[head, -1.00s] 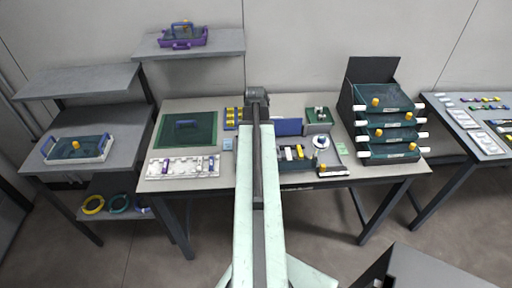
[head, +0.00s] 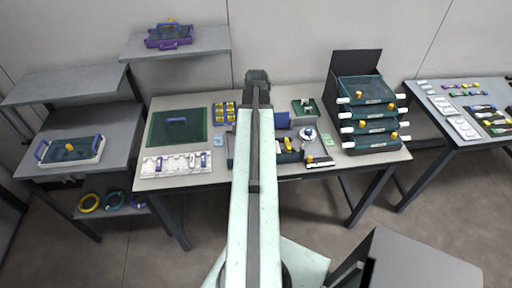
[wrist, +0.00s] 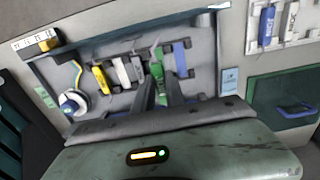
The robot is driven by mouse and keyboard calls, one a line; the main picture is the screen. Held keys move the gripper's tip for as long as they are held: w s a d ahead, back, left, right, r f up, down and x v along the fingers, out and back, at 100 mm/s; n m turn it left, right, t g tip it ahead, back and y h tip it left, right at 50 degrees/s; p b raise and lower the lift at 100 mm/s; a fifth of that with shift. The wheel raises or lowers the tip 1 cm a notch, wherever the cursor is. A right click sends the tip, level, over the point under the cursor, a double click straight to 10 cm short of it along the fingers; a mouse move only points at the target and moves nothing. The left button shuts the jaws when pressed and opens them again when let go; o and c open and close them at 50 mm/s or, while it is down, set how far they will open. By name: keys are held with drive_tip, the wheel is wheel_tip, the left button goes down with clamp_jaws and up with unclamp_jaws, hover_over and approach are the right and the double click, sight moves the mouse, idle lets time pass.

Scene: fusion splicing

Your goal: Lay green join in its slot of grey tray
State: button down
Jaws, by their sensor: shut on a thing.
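My gripper (wrist: 160,86) is shut on the green join (wrist: 157,68), which shows between and just past the fingertips in the wrist view. It is over the grey tray (wrist: 205,78), between a pale piece and a blue piece (wrist: 180,58). The fingers hide part of the join, and I cannot tell whether it touches the tray floor. A yellow piece (wrist: 102,79) and pale pieces (wrist: 122,72) stand side by side in the tray. In the head view my arm hides the gripper and much of the tray.
A white reel (wrist: 72,103) is at the tray's left in the wrist view. A white tray (head: 148,166) and green mat (head: 160,134) lie to the left in the head view. Stacked green drawers (head: 366,113) stand to the right. A blue block (head: 282,120) stands behind the tray.

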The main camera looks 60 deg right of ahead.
wheel_tip(320, 180, down, 9)
drive_tip(key=b, duration=0.7)
drive_tip(key=shift+r, duration=0.35)
drive_tip(key=c, duration=1.8)
unclamp_jaws()
drive_tip(key=shift+f, duration=0.2)
drive_tip(key=o, duration=0.4)
drive_tip(key=shift+r, duration=0.1)
wheel_tip(320, 180, up, 12)
drive_tip(key=p, duration=1.2)
drive_tip(key=shift+r, duration=0.25)
drive_tip(key=shift+f, duration=0.1)
